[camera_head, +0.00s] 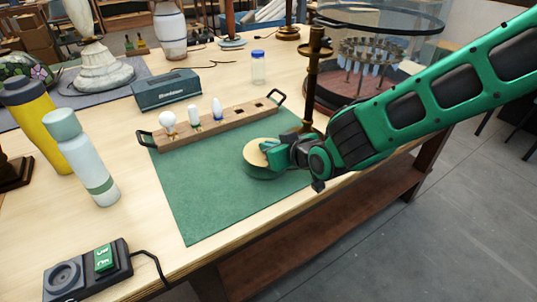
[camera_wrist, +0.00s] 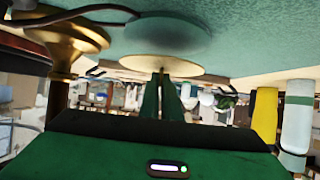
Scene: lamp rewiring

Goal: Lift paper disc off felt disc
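The paper disc (camera_head: 254,151) is thin, round and cream-coloured. The felt disc (camera_head: 262,174) is dark green and lies on the green mat, below the paper disc. My gripper (camera_head: 268,152) is at the right edge of the paper disc, with its fingers close together and apparently shut on that edge; they cover part of it. In the wrist view, the paper disc (camera_wrist: 130,63) is a narrow ellipse at the fingertips (camera_wrist: 160,75). The felt disc (camera_wrist: 165,35) is a blue-green round beyond it. A slight gap seems to separate the discs, but I cannot be sure.
A brass lamp stem (camera_head: 313,80) stands close behind my gripper. A wooden bulb rack (camera_head: 225,122) with handles lies at the mat's back edge. The green mat (camera_head: 205,205) is clear at the front left. Two bottles and a black device stand further left.

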